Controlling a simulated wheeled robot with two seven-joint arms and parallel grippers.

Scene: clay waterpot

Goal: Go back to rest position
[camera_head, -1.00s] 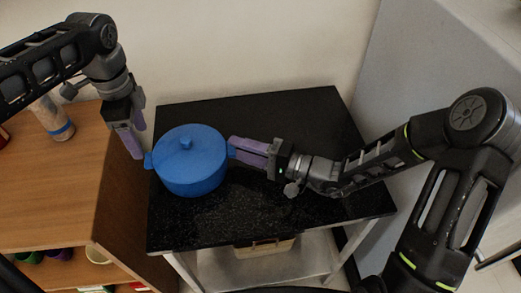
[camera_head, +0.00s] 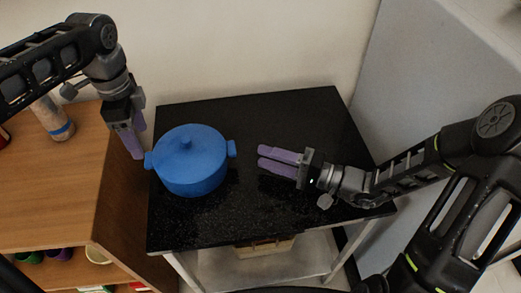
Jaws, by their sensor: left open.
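A blue lidded pot (camera_head: 190,165) with two side handles stands on the left part of a black tabletop (camera_head: 270,120). My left gripper (camera_head: 131,148) points down just left of the pot, close to its left handle; it is open and seems to hold nothing. My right gripper (camera_head: 262,158) lies to the right of the pot, over the black tabletop, with a clear gap to the right handle. Its two purple fingers are apart and nothing is between them.
A wooden cabinet (camera_head: 50,190) stands at the left, with a bottle (camera_head: 52,120) on top and several items on its shelf. A basket (camera_head: 265,247) sits under the black table. A grey panel (camera_head: 440,90) stands at the right. The tabletop behind the pot is clear.

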